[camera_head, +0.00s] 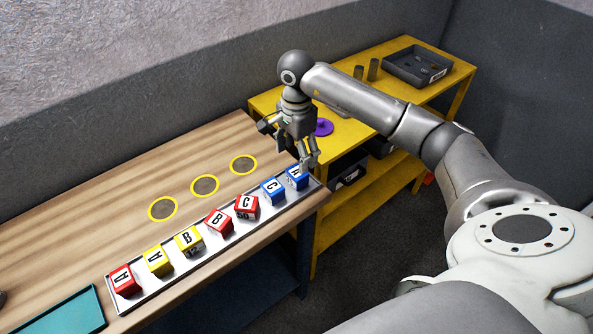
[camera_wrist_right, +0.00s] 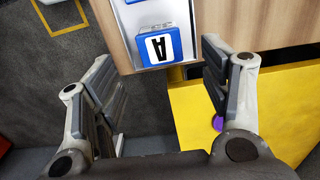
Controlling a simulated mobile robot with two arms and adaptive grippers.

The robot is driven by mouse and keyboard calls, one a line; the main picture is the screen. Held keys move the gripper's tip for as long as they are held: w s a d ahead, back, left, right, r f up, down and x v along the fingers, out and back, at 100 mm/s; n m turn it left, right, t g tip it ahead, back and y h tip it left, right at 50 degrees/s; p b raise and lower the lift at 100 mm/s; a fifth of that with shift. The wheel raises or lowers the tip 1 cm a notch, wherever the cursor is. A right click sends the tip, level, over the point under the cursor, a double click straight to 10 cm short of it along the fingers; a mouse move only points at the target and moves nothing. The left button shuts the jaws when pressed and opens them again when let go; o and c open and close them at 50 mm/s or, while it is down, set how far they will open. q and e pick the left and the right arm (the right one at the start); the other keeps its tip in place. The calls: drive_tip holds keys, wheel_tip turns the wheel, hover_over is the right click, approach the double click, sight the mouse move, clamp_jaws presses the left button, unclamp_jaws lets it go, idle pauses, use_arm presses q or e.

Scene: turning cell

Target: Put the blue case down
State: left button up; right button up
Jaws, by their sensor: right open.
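A blue case marked A (camera_head: 297,178) sits at the right end of the white tray (camera_head: 126,305). A second blue case, marked C (camera_head: 273,190), sits just left of it. My right gripper (camera_head: 290,147) is above the tray's right end, over the blue A case. In the right wrist view the blue A case (camera_wrist_right: 158,47) lies beyond the open fingers (camera_wrist_right: 160,62), roughly between them, with nothing gripped. Part of the A case is hidden by a finger in the head view. My left gripper is not in view.
Red and yellow lettered cases fill the rest of the tray. Several yellow-ringed round spots (camera_head: 204,185) lie empty on the wooden bench (camera_head: 100,215). A teal mat (camera_head: 70,312) lies front left. The yellow table (camera_head: 395,55) behind holds a grey bin (camera_head: 416,68) and a purple part (camera_head: 323,127).

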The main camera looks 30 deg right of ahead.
sight(296, 172)
drive_tip(key=shift+r+b, duration=0.45)
drive_tip(key=shift+r, duration=1.6)
drive_tip(key=shift+a, duration=0.1)
